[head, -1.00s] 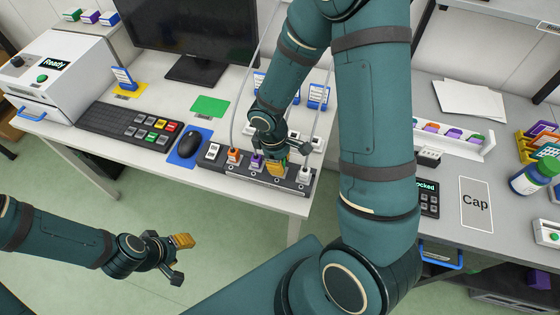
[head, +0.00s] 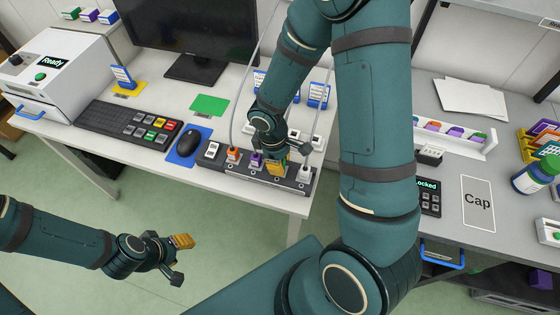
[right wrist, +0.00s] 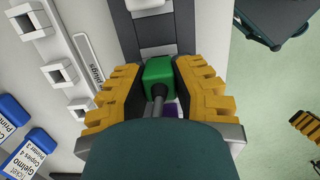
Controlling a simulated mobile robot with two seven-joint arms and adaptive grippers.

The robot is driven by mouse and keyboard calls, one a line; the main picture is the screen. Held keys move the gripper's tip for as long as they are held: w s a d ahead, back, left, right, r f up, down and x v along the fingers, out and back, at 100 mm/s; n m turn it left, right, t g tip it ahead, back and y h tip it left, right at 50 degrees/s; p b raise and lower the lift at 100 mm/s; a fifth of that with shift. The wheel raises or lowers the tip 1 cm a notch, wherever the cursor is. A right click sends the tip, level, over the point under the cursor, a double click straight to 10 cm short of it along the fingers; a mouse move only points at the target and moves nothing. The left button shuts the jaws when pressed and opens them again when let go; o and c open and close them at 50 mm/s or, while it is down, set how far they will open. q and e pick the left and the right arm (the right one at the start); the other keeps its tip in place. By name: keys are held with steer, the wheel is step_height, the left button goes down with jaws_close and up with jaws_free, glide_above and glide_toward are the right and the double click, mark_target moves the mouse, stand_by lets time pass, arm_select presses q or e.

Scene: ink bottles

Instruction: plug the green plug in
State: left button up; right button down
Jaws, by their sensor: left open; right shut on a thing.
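The green plug (right wrist: 158,72) is between the yellow pads of my right gripper (right wrist: 158,80), with its grey cord running back towards the wrist. My right gripper also shows in the head view (head: 277,164), shut on the plug low over the dark power strip (head: 233,174). In that view the arm and fingers mostly hide the plug. In the right wrist view the plug lines up with the strip (right wrist: 154,28); I cannot tell if it is fully seated. My left gripper (head: 182,258) is open and empty over the floor, away from the desk.
An orange plug (head: 233,155) and a purple plug (head: 256,160) stand in the strip left of my right gripper, and a white plug (head: 305,173) at its right end. Empty white holders (right wrist: 60,72) line the strip's side. The mouse (head: 188,143) lies left.

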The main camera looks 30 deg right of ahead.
steer(key=shift+f+b, duration=0.4)
steer(key=shift+b, duration=0.2)
stand_by(1.0)
steer(key=shift+c, duration=1)
jaws_free()
steer(key=shift+r+p, duration=1.15)
steer(key=shift+r, duration=0.25)
steer(key=shift+r+p, duration=2)
steer(key=shift+r, duration=0.6)
